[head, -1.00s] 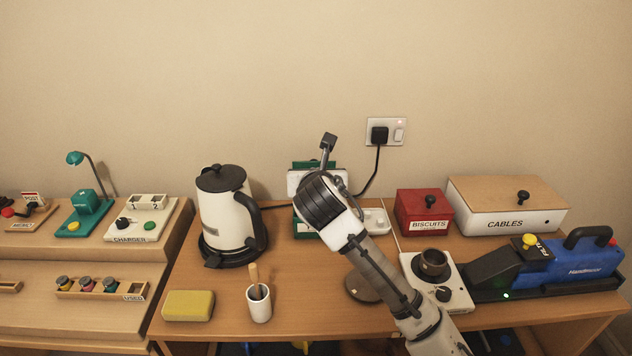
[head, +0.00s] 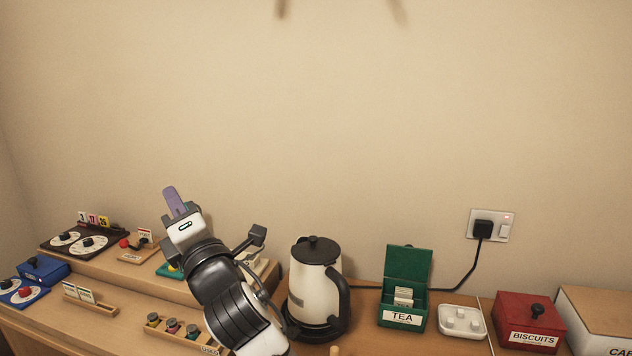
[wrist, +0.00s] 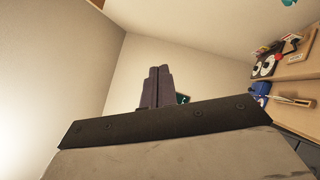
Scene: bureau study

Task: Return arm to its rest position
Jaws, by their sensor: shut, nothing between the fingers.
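My gripper (head: 174,202) is raised in the left half of the head view, in front of the wall and above the shelf unit. Its purple-grey fingers point up and are closed together with nothing between them. In the wrist view the shut fingers (wrist: 157,87) stand up in front of bare wall. My arm rises from the bottom of the head view and hides part of the shelf items behind it.
The kettle (head: 314,275) stands just right of my arm. Further right are the open green tea box (head: 405,285), a white tray (head: 462,321) and the red biscuits box (head: 530,320). A plug (head: 484,229) sits in the wall socket. The wall area above is clear.

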